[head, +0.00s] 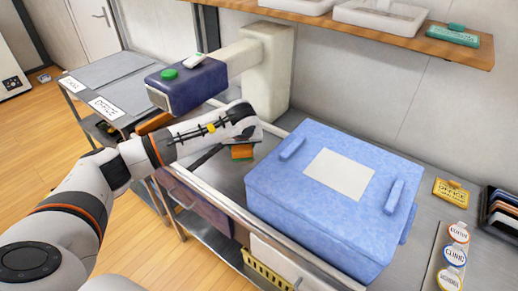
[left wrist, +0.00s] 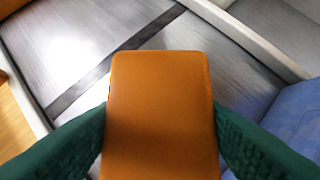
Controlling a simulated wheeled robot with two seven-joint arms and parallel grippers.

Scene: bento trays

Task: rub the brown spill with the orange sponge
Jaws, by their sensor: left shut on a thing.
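The orange sponge (left wrist: 160,110) is between the two green fingers of my left gripper (left wrist: 162,140) in the left wrist view. The fingers press on its two sides. In the head view the sponge (head: 242,153) shows as a small orange block under my left wrist, left of the blue box, over the grey metal counter. I cannot tell whether it touches the counter. No brown spill can be made out in either view; the arm, gripper and sponge hide part of the counter. My right gripper is not in view.
A large blue box (head: 280,186) with a white label stands right of the sponge. A dark blue device head (head: 187,84) with a green button overhangs behind my wrist. A pale rail (head: 219,208) runs along the counter's front edge. A wooden shelf (head: 395,40) is above.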

